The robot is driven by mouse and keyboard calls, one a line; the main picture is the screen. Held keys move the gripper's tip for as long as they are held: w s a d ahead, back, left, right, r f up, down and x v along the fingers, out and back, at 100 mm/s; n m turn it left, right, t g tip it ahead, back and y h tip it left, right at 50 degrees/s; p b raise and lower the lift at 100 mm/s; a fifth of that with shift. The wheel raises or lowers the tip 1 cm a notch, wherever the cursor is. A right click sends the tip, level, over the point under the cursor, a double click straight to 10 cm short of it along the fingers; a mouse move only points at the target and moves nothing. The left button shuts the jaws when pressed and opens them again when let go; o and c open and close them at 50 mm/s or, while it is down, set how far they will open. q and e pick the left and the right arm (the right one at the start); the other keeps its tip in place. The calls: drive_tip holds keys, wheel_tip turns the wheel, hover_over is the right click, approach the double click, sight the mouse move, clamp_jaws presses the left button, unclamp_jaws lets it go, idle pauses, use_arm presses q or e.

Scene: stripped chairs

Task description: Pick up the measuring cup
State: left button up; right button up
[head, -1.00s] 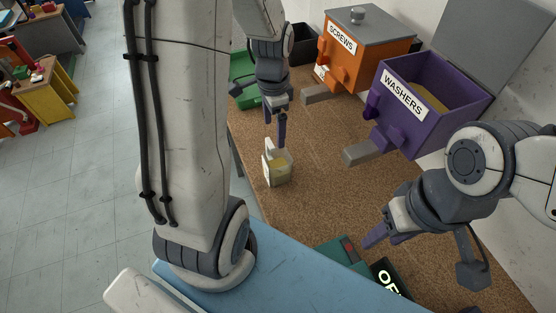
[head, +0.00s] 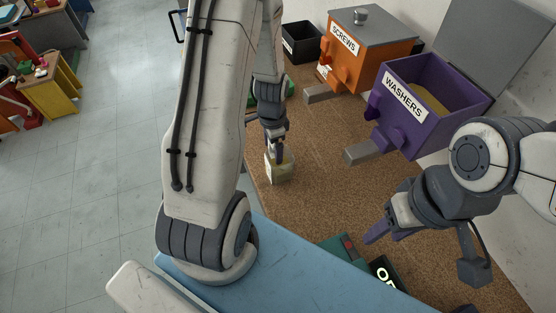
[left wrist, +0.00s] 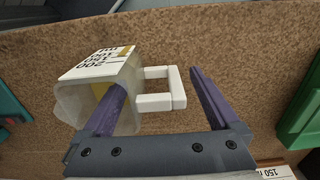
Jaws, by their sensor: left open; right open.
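The measuring cup (head: 281,176) stands on the brown cork-like worktop, clear-walled with yellowish contents. In the left wrist view the cup (left wrist: 72,103) shows a white scale panel and a white handle (left wrist: 155,103). My left gripper (head: 277,158) is open right at the cup. In the left wrist view my left gripper (left wrist: 158,80) has one finger overlapping the cup's mouth and the other beyond the handle, so the handle lies between them. I cannot tell how deep the first finger reaches. My right gripper (head: 376,231) is open and empty over the worktop at the right.
A purple WASHERS bin (head: 428,131), an orange SCREWS bin (head: 344,72) and a black bin (head: 300,44) line the back. A green item (left wrist: 302,112) lies right of the gripper. A dark lettered sign (head: 388,272) lies near the front. The worktop's middle is clear.

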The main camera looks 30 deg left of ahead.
use_arm(q)
clamp_jaws()
drive_tip(key=shift+r, duration=0.1)
idle(0.4)
drive_tip(key=shift+r, duration=1)
drive_tip(key=shift+w+r+b, duration=0.1)
drive_tip(key=shift+r+b, duration=0.35)
drive_tip(key=shift+r, duration=0.45)
drive_tip(key=d+r+b, duration=0.1)
drive_tip(key=d+r, duration=0.2)
drive_tip(key=d, duration=0.2)
drive_tip(key=s+d+r, duration=0.1)
drive_tip(key=d+r, duration=0.3)
drive_tip(key=d, duration=0.2)
drive_tip(key=shift+s+d+b, duration=0.2)
drive_tip(key=shift+d+b, duration=0.05)
drive_tip(key=shift+b, duration=0.15)
drive_tip(key=shift+d, duration=0.1)
